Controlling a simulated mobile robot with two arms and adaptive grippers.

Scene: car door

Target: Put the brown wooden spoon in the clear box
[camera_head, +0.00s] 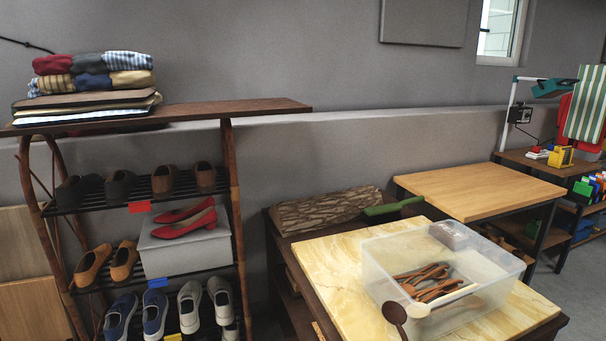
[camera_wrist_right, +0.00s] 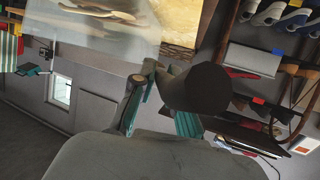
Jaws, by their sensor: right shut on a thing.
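The clear box (camera_head: 376,270) stands on a pale marbled tabletop, with several brown wooden utensils (camera_head: 428,280) and a lighter spoon (camera_head: 420,310) inside. The brown wooden spoon (camera_head: 395,313) shows its dark bowl at the box's front left corner, with its handle running down out of the picture. In the right wrist view the spoon's dark bowl (camera_wrist_right: 200,88) is large beside my right gripper (camera_wrist_right: 165,98), which is shut on the spoon. The clear box (camera_wrist_right: 105,45) is at the top left there. My left gripper is out of view.
A green-handled tool (camera_head: 393,208) lies by a bark-covered log (camera_head: 325,209) behind the marbled top (camera_head: 335,255). A shoe rack (camera_head: 180,112) stands at left. A bare wooden table (camera_head: 480,188) is at the back right. Marbled top left of the box is clear.

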